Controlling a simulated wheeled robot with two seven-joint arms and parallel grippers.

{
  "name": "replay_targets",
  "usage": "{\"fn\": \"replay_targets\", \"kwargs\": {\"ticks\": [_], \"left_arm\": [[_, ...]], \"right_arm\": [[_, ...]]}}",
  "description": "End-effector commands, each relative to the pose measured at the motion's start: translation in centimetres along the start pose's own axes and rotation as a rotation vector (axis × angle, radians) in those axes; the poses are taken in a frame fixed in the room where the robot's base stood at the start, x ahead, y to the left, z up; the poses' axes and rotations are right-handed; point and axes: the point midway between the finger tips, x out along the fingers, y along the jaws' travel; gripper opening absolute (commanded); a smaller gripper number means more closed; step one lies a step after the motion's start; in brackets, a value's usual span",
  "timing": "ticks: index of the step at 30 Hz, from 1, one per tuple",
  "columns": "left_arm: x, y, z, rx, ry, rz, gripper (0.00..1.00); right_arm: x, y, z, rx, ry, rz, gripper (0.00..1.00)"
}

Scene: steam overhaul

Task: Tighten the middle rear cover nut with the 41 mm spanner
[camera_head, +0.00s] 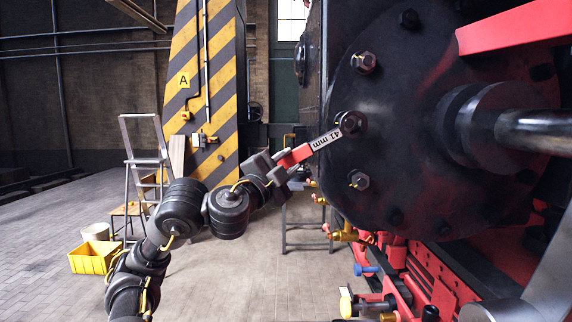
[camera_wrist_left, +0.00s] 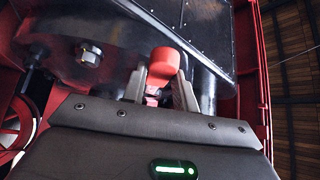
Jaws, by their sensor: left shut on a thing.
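My left gripper (camera_head: 284,167) is shut on the red handle of the 41 mm spanner (camera_head: 325,139). The spanner slants up to the right, and its label reads "41 mm". Its head is at the middle rear cover nut (camera_head: 352,123) on the dark round cover (camera_head: 415,165); I cannot tell whether the jaw is fully seated. In the left wrist view the red handle end (camera_wrist_left: 166,62) shows between the two fingers (camera_wrist_left: 160,88), and the spanner head is hidden.
An upper nut (camera_head: 364,62) and a lower nut (camera_head: 358,180) sit above and below the middle one. A thick piston rod (camera_head: 530,130) sticks out at the right. Brass valves (camera_head: 345,234) lie below the cover. A yellow crate (camera_head: 93,257) and a stepladder (camera_head: 145,165) stand left.

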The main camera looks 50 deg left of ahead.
Motion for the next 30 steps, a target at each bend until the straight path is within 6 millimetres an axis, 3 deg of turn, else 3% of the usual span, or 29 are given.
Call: {"fn": "replay_targets", "kwargs": {"ticks": [12,30], "left_arm": [[0.8,-0.1,0.6,-0.006,0.002,-0.007,0.00],[1.1,-0.2,0.8,-0.004,0.003,-0.008,0.00]], "right_arm": [[1.2,0.0,0.1,0.000,0.000,0.000,0.36],[1.5,0.0,0.1,0.000,0.000,0.000,0.36]]}}
